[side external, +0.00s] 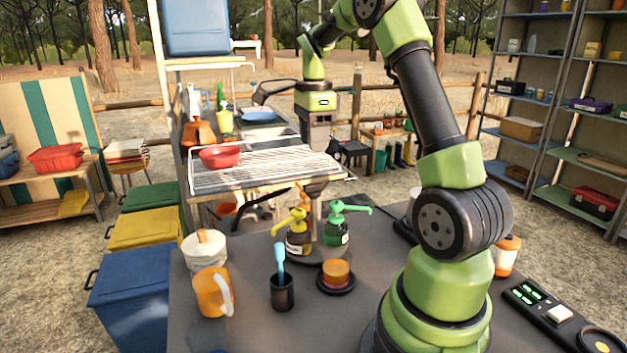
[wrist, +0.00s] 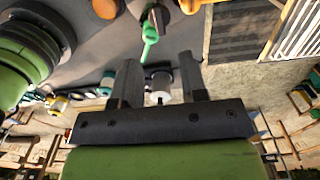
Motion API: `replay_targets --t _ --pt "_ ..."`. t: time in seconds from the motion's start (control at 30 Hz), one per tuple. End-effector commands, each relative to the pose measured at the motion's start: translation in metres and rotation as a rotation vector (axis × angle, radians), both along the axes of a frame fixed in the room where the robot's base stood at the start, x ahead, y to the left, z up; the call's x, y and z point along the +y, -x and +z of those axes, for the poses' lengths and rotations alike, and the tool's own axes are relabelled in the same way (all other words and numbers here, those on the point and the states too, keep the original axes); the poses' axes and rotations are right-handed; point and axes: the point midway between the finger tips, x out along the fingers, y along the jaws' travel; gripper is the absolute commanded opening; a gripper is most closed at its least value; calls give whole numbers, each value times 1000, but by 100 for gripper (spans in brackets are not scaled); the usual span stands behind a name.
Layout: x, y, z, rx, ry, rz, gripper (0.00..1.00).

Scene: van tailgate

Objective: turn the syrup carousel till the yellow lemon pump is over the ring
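The syrup carousel (side external: 318,254) is a low dark round base on the grey counter in the side view. The yellow pump bottle (side external: 298,238) stands at its front left, nozzle pointing left. The green pump bottle (side external: 339,228) stands at its right, nozzle pointing right; its green nozzle also shows in the wrist view (wrist: 150,36). An orange pump top (side external: 303,194) shows behind them. An orange cup (side external: 336,271) sits on a dark round base (side external: 336,287) in front; I cannot tell whether this is the ring.
A wire grill (side external: 270,172) with a red bowl (side external: 220,156) lies behind.

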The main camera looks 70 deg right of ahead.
Motion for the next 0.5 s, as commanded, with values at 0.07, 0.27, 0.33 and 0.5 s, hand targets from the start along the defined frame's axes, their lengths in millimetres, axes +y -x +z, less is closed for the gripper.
replay_targets --t 0.07,0.27,0.33,0.5 --pt "1 0 -10 4 -4 1 39" --pt "2 1 -47 4 -6 3 39" --pt "2 0 -60 4 -5 4 39" --pt "2 0 -84 2 -5 4 39"
